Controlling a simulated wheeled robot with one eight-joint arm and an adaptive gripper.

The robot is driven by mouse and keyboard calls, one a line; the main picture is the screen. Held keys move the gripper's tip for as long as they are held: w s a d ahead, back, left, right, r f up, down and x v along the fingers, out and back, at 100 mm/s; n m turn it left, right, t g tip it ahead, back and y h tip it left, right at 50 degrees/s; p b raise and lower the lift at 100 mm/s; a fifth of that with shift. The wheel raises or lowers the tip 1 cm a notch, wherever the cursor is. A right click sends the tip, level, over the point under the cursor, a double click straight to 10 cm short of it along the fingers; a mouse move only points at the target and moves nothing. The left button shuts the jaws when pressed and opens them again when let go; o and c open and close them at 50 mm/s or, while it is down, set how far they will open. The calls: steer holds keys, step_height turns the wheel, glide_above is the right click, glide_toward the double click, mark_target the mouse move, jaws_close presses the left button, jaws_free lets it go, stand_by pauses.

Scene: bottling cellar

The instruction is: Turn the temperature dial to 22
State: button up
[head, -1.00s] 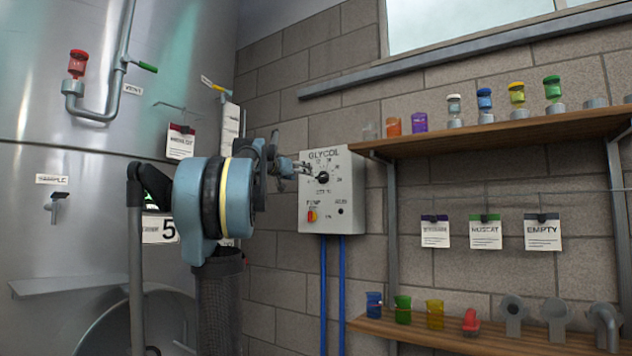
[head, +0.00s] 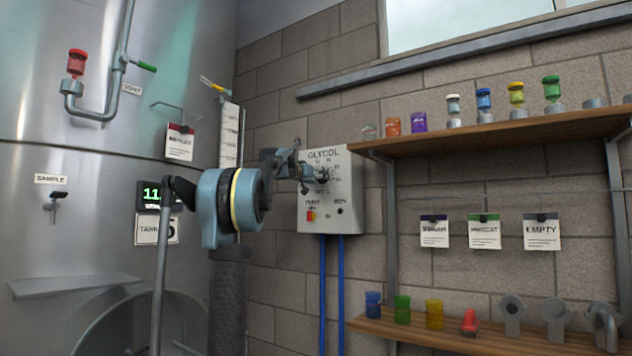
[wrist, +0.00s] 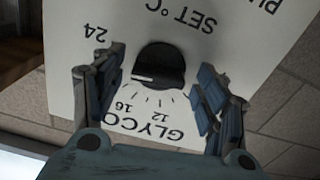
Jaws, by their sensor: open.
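The glycol control box (head: 345,200) is white and fixed to the block wall. Its black temperature dial (head: 322,175) sits in the upper half, partly covered by my gripper (head: 308,172) in the head view. In the wrist view the dial (wrist: 160,62) shows upside down. Its white pointer mark faces picture left, between the printed 16 and 24. My gripper (wrist: 156,78) is open, with one finger on each side of the dial and a visible gap to both. The left finger hides part of the scale; I cannot tell the exact reading.
A steel tank (head: 90,230) stands at left. Shelves (head: 520,130) with coloured jars are at right.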

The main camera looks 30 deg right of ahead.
steer(key=shift+d, duration=0.1)
steer(key=shift+c, duration=0.6)
steer(key=c, duration=0.9)
steer(key=shift+n, duration=0.4)
steer(key=shift+w, duration=0.1)
steer(key=o, duration=1)
steer(key=v, duration=1.2)
steer(key=shift+f, duration=0.1)
